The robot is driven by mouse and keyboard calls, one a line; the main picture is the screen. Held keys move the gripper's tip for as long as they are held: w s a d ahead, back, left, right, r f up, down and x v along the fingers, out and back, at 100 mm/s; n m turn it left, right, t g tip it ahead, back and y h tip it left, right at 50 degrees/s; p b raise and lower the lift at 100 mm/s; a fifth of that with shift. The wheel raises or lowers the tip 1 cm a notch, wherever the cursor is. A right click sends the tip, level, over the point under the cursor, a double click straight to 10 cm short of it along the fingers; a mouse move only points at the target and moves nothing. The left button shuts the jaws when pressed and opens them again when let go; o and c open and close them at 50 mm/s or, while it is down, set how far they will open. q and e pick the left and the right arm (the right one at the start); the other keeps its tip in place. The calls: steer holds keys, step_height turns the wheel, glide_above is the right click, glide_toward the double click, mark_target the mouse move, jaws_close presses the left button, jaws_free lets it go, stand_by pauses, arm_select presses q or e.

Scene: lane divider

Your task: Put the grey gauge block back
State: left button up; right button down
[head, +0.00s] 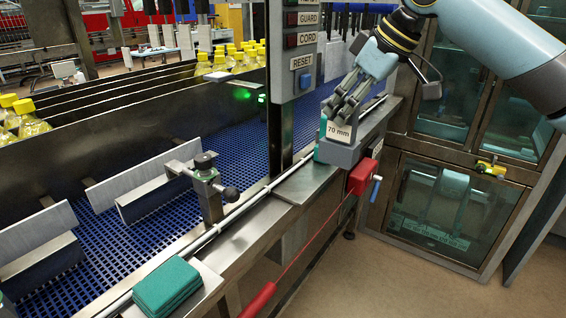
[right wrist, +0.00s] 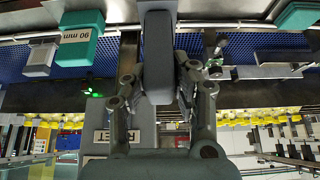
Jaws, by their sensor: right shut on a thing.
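The grey gauge block (head: 346,156) shows in the head view with a white "70 mm" label, over the conveyor's side rail at centre right. My right gripper (head: 343,108) is shut on it from above. In the right wrist view the grey block (right wrist: 157,58) lies between the two fingers of the right gripper (right wrist: 157,88). A teal part shows at the block's left side in the head view. I cannot tell whether the block touches the rail. My left gripper is not in view.
A teal block labelled "90 mm" (right wrist: 80,38) and another teal block (right wrist: 298,15) show in the wrist view. A red switch box (head: 363,175) with a red cord sits close below the held block. A control post (head: 293,50) stands left. Green pads (head: 167,287) lie in front.

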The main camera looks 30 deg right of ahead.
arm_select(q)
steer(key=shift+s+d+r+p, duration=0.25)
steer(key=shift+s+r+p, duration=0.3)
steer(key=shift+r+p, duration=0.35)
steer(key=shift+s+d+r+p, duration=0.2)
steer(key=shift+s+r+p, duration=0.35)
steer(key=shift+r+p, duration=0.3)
arm_select(e)
steer(key=w+a+f, duration=0.2)
steer(key=w+f, duration=0.8)
steer(key=shift+w+a+f, duration=0.2)
steer(key=shift+w+f, duration=0.1)
steer(key=c, duration=1.1)
jaws_free()
steer(key=shift+f, duration=0.1)
